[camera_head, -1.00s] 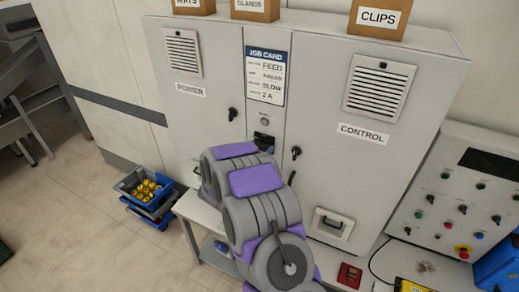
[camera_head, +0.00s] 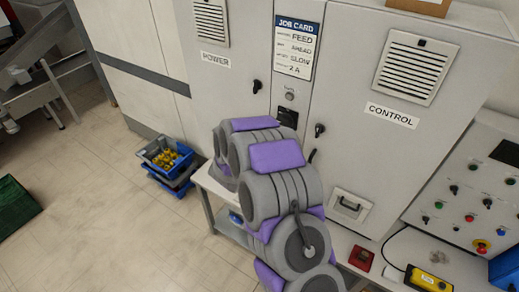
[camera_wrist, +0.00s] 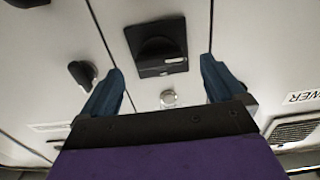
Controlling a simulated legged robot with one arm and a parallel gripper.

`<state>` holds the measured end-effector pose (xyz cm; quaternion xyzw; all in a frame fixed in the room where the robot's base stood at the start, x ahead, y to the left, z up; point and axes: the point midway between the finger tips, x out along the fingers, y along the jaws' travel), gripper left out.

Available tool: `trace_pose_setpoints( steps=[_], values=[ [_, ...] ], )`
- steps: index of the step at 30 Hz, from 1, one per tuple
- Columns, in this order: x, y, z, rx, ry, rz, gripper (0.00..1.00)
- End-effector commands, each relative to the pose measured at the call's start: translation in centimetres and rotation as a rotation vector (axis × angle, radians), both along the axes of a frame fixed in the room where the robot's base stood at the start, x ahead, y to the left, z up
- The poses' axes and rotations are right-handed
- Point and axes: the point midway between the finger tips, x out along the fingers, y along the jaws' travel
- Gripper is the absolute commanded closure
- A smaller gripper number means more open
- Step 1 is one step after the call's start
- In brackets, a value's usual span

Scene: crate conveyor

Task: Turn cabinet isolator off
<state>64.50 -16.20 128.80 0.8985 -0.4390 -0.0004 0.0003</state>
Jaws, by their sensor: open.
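The cabinet isolator (camera_head: 288,117) is a black square plate on the cabinet's centre strip, below the job card (camera_head: 298,48) and a round grey button (camera_head: 290,96). My arm hides its lower part in the head view. In the wrist view, which looks turned over, the isolator (camera_wrist: 158,45) shows a dark raised handle and a small pale marking. My gripper (camera_wrist: 160,88) has its two blue fingers wide apart and nothing between them. The isolator lies beyond the fingertips, with no visible contact. My arm hides the gripper in the head view.
Black door handles (camera_head: 257,86) and (camera_head: 319,130) flank the strip; one also shows by the left finger in the wrist view (camera_wrist: 82,73). A control panel (camera_head: 465,190) stands right. A blue crate (camera_head: 160,160) with yellow items sits on the floor left. The floor at left is mostly clear.

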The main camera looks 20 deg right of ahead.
Motion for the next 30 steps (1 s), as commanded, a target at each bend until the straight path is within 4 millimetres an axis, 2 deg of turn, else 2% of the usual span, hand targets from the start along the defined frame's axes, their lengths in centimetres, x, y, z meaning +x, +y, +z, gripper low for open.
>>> trace_pose_setpoints(
  steps=[1, 6, 15, 21, 30],
  values=[
    [-0.7, 1.2, -0.2, 0.004, 0.003, 0.005, 0.04],
    [-2.9, 4.1, -0.3, 0.003, 0.002, 0.006, 0.04],
    [-6.4, 8.5, -0.2, 0.004, 0.003, 0.004, 0.04],
    [-7.6, 10.0, -0.2, 0.002, 0.003, 0.002, 0.04],
    [-8.0, 10.4, -0.2, 0.002, 0.004, 0.001, 0.04]
  ],
)
